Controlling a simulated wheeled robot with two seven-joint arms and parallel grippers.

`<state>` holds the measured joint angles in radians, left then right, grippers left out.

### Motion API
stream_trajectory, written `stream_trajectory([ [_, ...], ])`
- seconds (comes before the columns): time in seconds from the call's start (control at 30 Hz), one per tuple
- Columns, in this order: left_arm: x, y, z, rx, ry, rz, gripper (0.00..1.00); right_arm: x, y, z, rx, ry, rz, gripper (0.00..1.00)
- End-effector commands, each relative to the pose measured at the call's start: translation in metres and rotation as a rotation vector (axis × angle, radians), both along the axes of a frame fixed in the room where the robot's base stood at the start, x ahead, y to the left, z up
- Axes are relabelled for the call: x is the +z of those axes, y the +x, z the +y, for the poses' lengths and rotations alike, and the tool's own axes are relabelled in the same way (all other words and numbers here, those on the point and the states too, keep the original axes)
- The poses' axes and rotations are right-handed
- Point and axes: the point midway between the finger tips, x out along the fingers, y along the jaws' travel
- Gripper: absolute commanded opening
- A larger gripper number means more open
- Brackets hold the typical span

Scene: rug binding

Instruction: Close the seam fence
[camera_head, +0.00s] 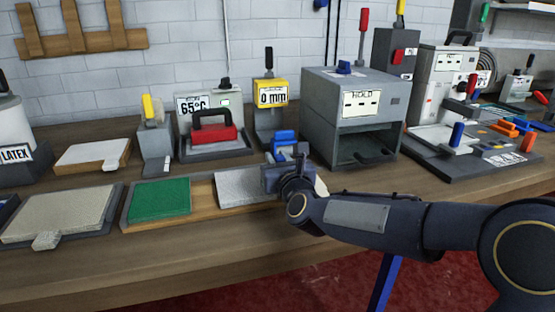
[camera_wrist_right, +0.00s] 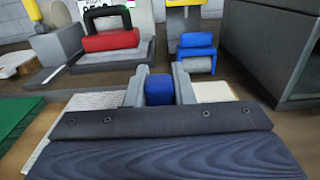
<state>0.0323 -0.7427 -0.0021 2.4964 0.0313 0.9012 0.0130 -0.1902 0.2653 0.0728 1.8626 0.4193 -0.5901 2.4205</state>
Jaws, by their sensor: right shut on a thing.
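My right gripper (camera_head: 288,168) reaches in from the right over the right end of a shallow wooden tray (camera_head: 204,194). In the right wrist view my right gripper (camera_wrist_right: 158,88) has its two grey fingers shut on a small blue handle (camera_wrist_right: 158,91). I cannot tell for sure whether this handle belongs to the seam fence, as the gripper hides what is under it. The tray holds a green pad (camera_head: 160,197) at left and a pale woven pad (camera_head: 245,187) beside it, up to the gripper. My left gripper is not in view.
A blue roller-like tool (camera_wrist_right: 196,54) stands just behind the gripper. A grey box press (camera_head: 352,110) stands behind to the right. A red-topped iron (camera_head: 212,134) and a yellow gauge (camera_head: 271,95) stand at the back. A beige pad on a tray (camera_head: 60,212) lies at left.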

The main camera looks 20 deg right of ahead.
Motion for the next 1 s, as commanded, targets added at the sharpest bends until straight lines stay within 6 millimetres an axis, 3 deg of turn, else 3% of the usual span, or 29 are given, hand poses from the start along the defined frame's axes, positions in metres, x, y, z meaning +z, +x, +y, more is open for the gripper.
stream_trajectory([
  [0.2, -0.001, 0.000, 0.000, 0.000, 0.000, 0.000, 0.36, -0.001, 0.000, 0.003, 0.002, 0.000, -0.001, 0.00],
  [0.53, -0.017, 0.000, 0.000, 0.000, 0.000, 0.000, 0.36, -0.001, -0.003, 0.060, 0.008, 0.002, -0.001, 0.00],
  [0.87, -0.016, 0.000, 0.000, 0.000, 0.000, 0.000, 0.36, 0.000, -0.003, 0.062, 0.002, 0.000, 0.001, 0.00],
  [0.9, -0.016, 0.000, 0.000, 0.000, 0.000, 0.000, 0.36, 0.000, -0.003, 0.061, 0.001, 0.000, 0.001, 0.26],
  [1.0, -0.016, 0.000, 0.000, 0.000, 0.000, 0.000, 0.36, 0.000, -0.002, 0.061, 0.001, 0.000, 0.001, 0.39],
])
